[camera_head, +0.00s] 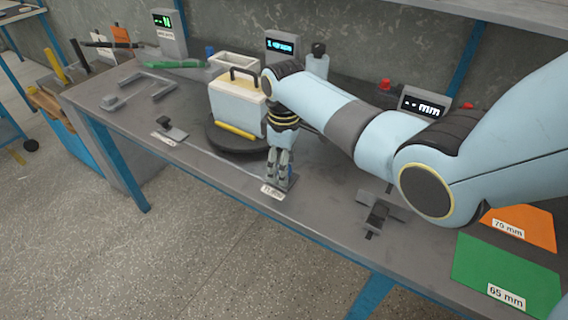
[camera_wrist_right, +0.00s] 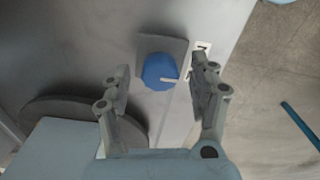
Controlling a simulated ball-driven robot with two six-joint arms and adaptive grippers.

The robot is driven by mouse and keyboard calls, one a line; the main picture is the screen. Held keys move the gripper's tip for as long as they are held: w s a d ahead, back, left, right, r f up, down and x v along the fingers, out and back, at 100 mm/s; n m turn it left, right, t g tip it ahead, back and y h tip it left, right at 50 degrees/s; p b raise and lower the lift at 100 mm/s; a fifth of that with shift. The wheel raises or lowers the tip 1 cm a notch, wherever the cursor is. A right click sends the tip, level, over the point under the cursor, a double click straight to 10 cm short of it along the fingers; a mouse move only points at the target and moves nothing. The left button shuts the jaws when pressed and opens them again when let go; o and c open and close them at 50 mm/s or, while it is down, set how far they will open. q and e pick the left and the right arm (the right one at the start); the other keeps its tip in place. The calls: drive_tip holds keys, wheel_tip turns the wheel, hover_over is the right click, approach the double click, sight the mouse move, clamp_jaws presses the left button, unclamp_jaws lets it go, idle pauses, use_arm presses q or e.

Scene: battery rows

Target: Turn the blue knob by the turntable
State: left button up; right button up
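My right gripper (camera_wrist_right: 160,80) is open, with one finger on each side of the knob and gaps visible between. I cannot tell its exact height above the knob. In the head view my right gripper (camera_head: 280,178) points down at the bench's front edge by a white label (camera_head: 272,191), and hides the knob. The dark round turntable (camera_head: 222,145) is just left of it, carrying a white box (camera_head: 234,108) with a black handle. My left gripper is not in view.
My right arm crosses above the bench. A black clamp-like fixture (camera_head: 378,214) and orange (camera_head: 525,226) and green (camera_head: 505,272) mats lie to the right. A small dark switch (camera_head: 170,130) stands left of the turntable. Displays and a bottle (camera_head: 317,64) stand behind.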

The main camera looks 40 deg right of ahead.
drive_tip(key=c, duration=1.1)
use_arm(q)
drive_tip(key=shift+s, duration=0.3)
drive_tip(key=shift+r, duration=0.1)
use_arm(e)
drive_tip(key=shift+r+m+p, duration=0.15)
drive_tip(key=shift+m+p, duration=1.05)
drive_tip(key=m+p, duration=0.1)
drive_tip(key=m, duration=0.1)
drive_tip(key=shift+m+p, duration=0.3)
drive_tip(key=shift+p, duration=0.1)
drive_tip(key=m+p, duration=0.1)
drive_tip(key=m, duration=0.2)
drive_tip(key=shift+a+m+p, duration=0.1)
drive_tip(key=shift+m+p, duration=0.2)
use_arm(q)
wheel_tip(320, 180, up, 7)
drive_tip(key=p, duration=0.1)
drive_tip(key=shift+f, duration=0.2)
use_arm(e)
drive_tip(key=shift+m, duration=1.6)
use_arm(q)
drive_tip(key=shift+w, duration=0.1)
